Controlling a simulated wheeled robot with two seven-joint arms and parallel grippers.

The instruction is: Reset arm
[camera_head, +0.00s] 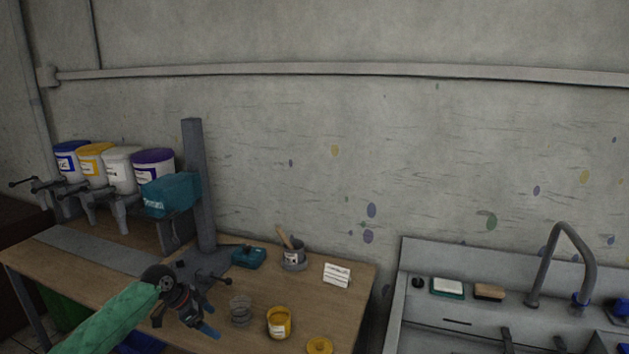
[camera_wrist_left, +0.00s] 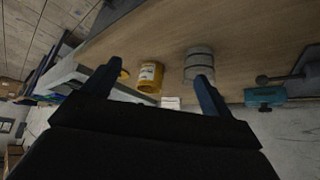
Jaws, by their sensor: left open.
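My left arm comes in from the lower left in the head view, with a green sleeve. My left gripper (camera_head: 209,322) is open and empty above the front part of the wooden table (camera_head: 120,285). In the left wrist view its two dark blue fingers (camera_wrist_left: 160,82) are spread wide apart with nothing between them. A yellow jar (camera_head: 279,322) with a white label and a clear ribbed glass jar (camera_head: 240,310) stand on the table to the right of the gripper, apart from it. Both also show beyond the fingers in the left wrist view. My right gripper is not in view.
A teal press (camera_head: 172,195) on a grey column and several paint buckets (camera_head: 120,170) stand at the left. A cup with a brush (camera_head: 293,258), a white card (camera_head: 337,274) and a yellow lid (camera_head: 320,346) are on the table. A metal sink (camera_head: 470,330) is at right.

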